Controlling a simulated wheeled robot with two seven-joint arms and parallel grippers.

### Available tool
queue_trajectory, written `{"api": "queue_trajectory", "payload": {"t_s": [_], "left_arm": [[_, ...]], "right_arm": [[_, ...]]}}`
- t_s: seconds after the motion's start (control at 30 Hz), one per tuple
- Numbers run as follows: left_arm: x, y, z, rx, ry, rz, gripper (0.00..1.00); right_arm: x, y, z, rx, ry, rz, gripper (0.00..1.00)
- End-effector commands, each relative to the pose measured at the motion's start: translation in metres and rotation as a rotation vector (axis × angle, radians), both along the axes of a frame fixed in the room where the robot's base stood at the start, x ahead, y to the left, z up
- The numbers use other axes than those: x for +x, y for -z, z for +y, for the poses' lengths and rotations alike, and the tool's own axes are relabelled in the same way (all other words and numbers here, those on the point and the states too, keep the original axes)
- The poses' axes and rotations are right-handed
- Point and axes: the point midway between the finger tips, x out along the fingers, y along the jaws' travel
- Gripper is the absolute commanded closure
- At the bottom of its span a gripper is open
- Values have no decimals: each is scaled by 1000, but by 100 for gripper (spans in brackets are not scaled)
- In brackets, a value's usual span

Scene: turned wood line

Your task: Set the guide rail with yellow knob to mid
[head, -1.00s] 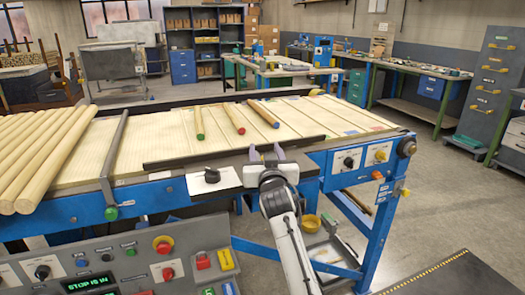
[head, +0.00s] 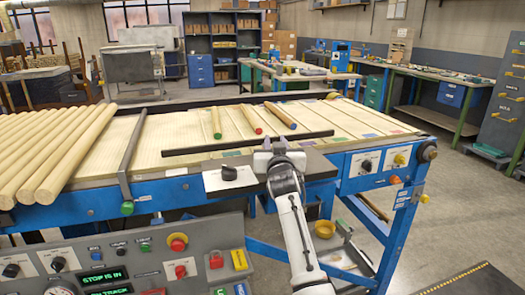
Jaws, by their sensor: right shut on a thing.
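The guide rail (head: 200,149) is a long dark bar lying across the near part of the slatted wooden table, slightly slanted. My right gripper (head: 277,146) is at the near side of this rail, right of its middle, and is shut on it. The gripper hides the part it holds, so no yellow knob shows on the rail. A yellow knob (head: 399,160) shows on the white plate of the blue front panel at the right. My left gripper is not in view.
A white plate with a black knob (head: 229,172) lies left of my gripper. A second dark bar (head: 132,155) with a green knob (head: 127,208) stands at the left. Wooden poles (head: 60,150) and three colour-tipped sticks (head: 249,119) lie on the table. A control console (head: 130,262) is nearest.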

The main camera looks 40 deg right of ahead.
Motion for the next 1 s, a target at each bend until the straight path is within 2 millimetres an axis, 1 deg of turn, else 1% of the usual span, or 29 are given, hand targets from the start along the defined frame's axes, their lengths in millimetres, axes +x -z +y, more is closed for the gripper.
{"api": "queue_trajectory", "payload": {"t_s": [0.1,0.3,0.33,0.4,0.43,0.77,0.87,1.0], "left_arm": [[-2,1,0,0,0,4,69],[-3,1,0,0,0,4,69],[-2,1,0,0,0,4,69],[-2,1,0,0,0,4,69],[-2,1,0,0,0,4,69],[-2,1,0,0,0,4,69],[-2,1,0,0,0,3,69],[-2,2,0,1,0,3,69]], "right_arm": [[-1,1,-4,3,4,1,100],[-2,1,-4,4,5,2,100],[-2,1,-4,4,4,2,69],[-1,1,-3,3,3,1,58],[-1,1,-3,3,3,1,56],[-3,1,-1,2,3,0,56],[-10,1,3,1,3,1,56],[-28,2,16,2,2,0,56]]}}
